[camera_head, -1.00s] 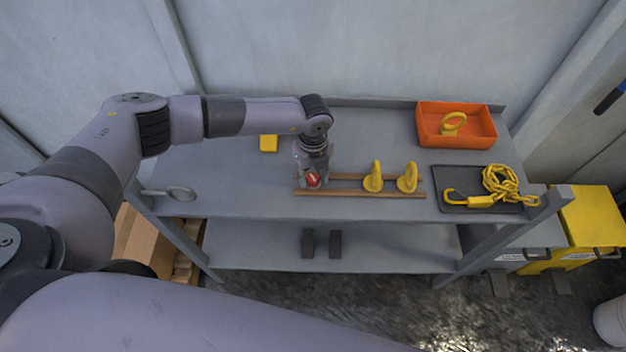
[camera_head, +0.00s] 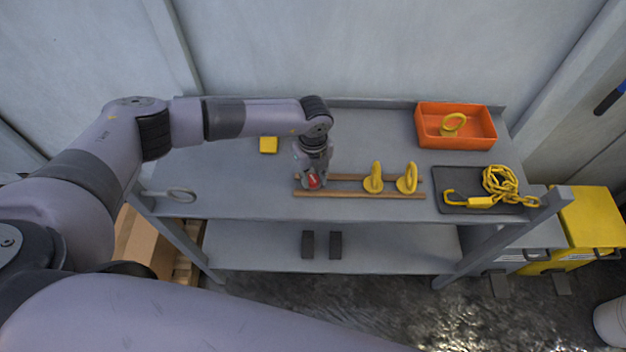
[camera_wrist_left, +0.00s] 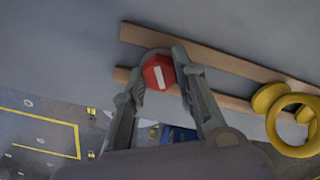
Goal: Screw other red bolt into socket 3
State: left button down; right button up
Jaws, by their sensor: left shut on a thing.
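My left gripper (camera_head: 312,181) is shut on a red bolt (camera_head: 314,183) at the left end of two wooden rails on the grey workbench. In the left wrist view, the red bolt (camera_wrist_left: 158,72) shows a hexagonal head with a white stripe, between the two fingers of my left gripper (camera_wrist_left: 160,78). The bolt lies against or just over the rails in that view; contact cannot be told. Its shaft is hidden. No numbered socket can be made out. My right gripper is not in view.
Two yellow ring-topped pieces (camera_head: 374,178) stand on the wooden rails (camera_head: 350,194) to the right. An orange tray (camera_head: 487,135) holds another yellow ring. A dark mat (camera_head: 452,180) carries a yellow chain (camera_head: 500,184). A yellow block (camera_head: 268,145) and a grey ring-ended tool (camera_head: 180,194) lie left.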

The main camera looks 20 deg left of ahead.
aim_at(313, 179)
pick_arm(q)
jog(key=shift+r, duration=0.15)
jog(key=shift+r+p, duration=1.25)
jog(key=shift+r, duration=0.25)
